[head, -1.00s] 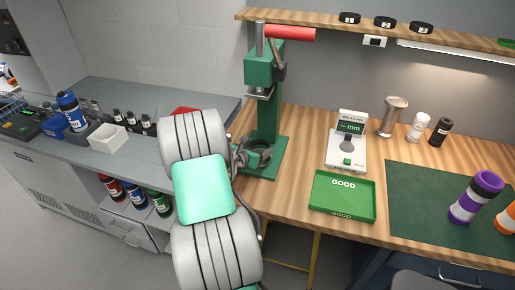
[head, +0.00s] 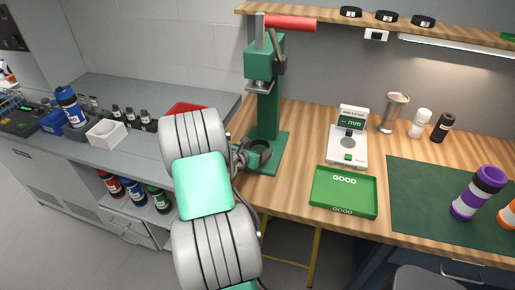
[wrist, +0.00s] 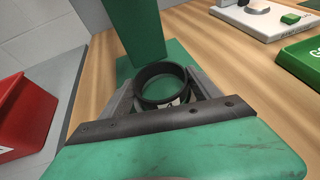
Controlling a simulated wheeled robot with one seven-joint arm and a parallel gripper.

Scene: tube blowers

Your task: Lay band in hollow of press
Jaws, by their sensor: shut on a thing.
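The green press (head: 266,110) stands at the left end of the wooden bench, with a red-handled lever (head: 290,23) at its top and a green base plate (wrist: 178,52). My gripper (wrist: 165,88) is low over this base, its two grey fingers on either side of a dark round band (wrist: 150,99) with a white label. The jaws are shut on the band. Green shows through the middle of the ring. In the head view my gripper (head: 250,157) is partly hidden behind my arm. I cannot tell the hollow's rim apart from the band.
A green GOOD tray (head: 343,192) and a white gauge (head: 347,150) stand right of the press. Three black bands (head: 387,17) sit on the shelf above. A red bin (wrist: 22,112) is at the left. The press column rises close behind my gripper.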

